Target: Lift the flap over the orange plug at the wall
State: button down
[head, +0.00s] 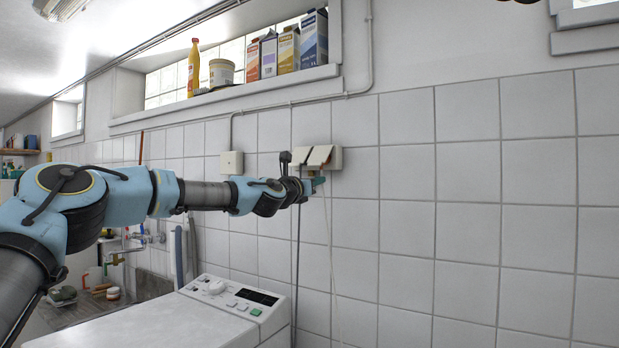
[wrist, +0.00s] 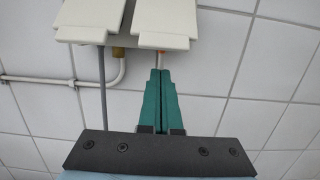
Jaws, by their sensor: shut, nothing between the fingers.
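A cream double socket box (head: 337,158) sits on the tiled wall, with two flaps side by side. The right flap (head: 320,155) slopes outward from the wall; it also shows in the wrist view (wrist: 163,22). A small orange bit of the plug (wrist: 158,62) shows just under this flap's lower edge; the rest is hidden. My gripper (head: 322,180) has teal fingers, shut and empty. In the wrist view, the fingertips (wrist: 160,71) are just below the right flap, close to the orange bit. I cannot tell whether they touch it.
The left flap (wrist: 91,20) has a grey cable (wrist: 101,85) hanging below it. A pale conduit (wrist: 60,80) bends along the wall. A white washing machine (head: 190,318) stands below my arm. A window ledge with cartons (head: 314,40) is above. The wall to the right is clear.

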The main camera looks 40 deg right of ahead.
jog(key=shift+s+a+r+p, duration=0.2)
jog(key=shift+a+r+p, duration=0.15)
jog(key=shift+a+r, duration=0.4)
jog(key=shift+s+a+r+p, duration=0.2)
jog(key=shift+a+r+p, duration=0.1)
jog(key=shift+a+r, duration=0.35)
jog(key=shift+a+r, duration=0.1)
